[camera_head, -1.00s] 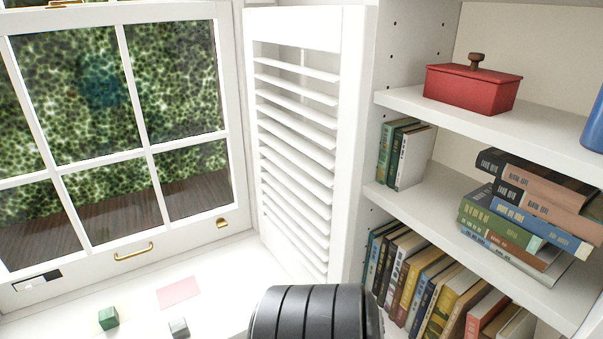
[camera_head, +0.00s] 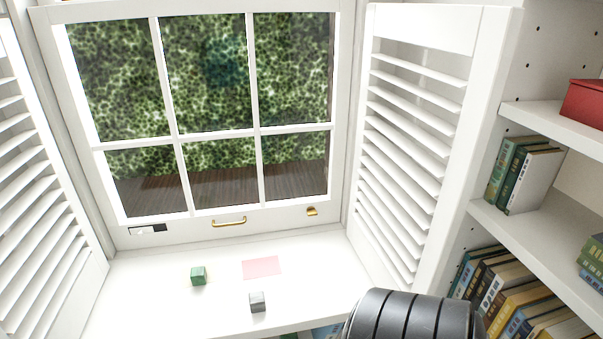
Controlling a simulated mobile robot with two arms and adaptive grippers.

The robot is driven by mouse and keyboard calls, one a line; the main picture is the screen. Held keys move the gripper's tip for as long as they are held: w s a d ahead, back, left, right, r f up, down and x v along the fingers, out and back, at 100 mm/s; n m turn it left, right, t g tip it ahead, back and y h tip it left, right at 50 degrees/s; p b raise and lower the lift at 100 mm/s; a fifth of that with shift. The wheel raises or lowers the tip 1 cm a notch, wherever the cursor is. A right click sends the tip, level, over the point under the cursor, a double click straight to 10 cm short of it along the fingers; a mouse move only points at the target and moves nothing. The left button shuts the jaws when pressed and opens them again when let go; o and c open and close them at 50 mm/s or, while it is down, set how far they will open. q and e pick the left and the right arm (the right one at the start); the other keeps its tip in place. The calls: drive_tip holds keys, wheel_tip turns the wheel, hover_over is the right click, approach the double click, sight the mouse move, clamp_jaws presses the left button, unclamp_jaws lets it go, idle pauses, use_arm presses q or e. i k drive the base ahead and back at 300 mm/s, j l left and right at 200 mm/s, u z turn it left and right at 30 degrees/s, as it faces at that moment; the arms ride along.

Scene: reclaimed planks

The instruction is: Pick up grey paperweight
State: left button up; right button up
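The grey paperweight (camera_head: 257,302), a small cube, sits on the white window sill (camera_head: 160,310) near its front edge. A green cube (camera_head: 198,275) sits behind it to the left. A flat pink sheet (camera_head: 262,267) lies behind it on the sill. A dark ribbed part of my own arm shows at the bottom, right of the paperweight and apart from it. Neither of my grippers is in view.
The closed window (camera_head: 228,220) with a brass handle stands behind the sill. Louvered shutters stand open at the left (camera_head: 40,200) and right (camera_head: 415,150). A bookshelf (camera_head: 545,228) with books and a red box (camera_head: 585,103) is at the right. Much of the sill is clear.

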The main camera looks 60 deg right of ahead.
sight(258, 300)
drive_tip(key=z, duration=1.55)
drive_tip(key=k+j+z, duration=0.1)
drive_tip(key=z, duration=0.3)
drive_tip(key=k+j+z, duration=0.15)
drive_tip(key=z, duration=0.2)
drive_tip(key=k+j+z, duration=0.1)
drive_tip(key=z, duration=0.3)
